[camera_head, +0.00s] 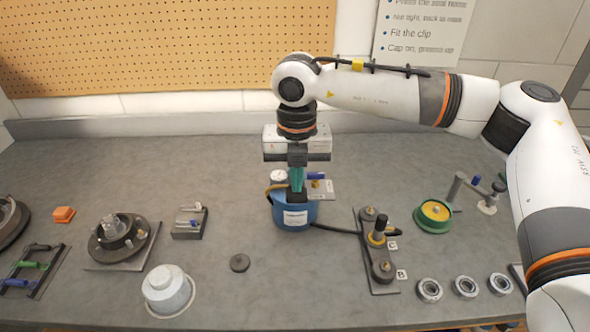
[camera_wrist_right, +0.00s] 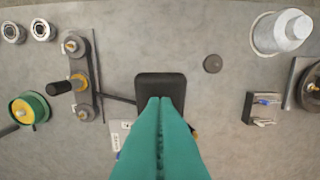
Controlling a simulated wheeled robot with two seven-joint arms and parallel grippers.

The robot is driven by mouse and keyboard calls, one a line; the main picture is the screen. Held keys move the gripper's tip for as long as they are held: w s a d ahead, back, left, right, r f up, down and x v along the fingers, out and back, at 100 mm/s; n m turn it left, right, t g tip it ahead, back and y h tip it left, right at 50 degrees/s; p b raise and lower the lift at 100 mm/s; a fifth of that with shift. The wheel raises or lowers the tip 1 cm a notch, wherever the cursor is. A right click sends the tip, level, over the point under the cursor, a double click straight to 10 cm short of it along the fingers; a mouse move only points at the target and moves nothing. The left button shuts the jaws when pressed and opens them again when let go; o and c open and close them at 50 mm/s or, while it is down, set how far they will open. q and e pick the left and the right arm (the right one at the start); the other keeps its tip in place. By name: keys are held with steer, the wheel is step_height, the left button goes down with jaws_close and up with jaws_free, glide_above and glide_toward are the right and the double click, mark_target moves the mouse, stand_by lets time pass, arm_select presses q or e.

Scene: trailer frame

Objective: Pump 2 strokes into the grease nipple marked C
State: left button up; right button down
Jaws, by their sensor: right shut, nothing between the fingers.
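A blue grease pump pot (camera_head: 294,215) with a white label stands mid-bench. My right gripper (camera_head: 297,190) is shut and empty, pointing down over the pot's black plunger top. In the right wrist view the teal fingertips (camera_wrist_right: 160,100) overlap the black pad (camera_wrist_right: 160,84); I cannot tell whether they touch it. A black hose (camera_head: 338,230) runs from the pot to the dark nipple bar (camera_head: 381,284). A black coupler (camera_head: 380,224) with a yellow ring stands upright on the middle nipple, beside the C tag (camera_head: 392,245). The B tag (camera_head: 402,274) is nearer the front. My left gripper is not in view.
A green and yellow wheel (camera_head: 434,214) and several metal rings (camera_head: 465,287) are at right. A hub (camera_head: 117,237), a white capped pot (camera_head: 168,288) and a small block (camera_head: 189,223) are at left. A dark disc (camera_head: 239,263) lies in front on bare bench.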

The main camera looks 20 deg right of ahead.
steer(key=shift+w+r+p, duration=0.15)
steer(key=shift+r+p, duration=1.35)
steer(key=shift+r, duration=1.6)
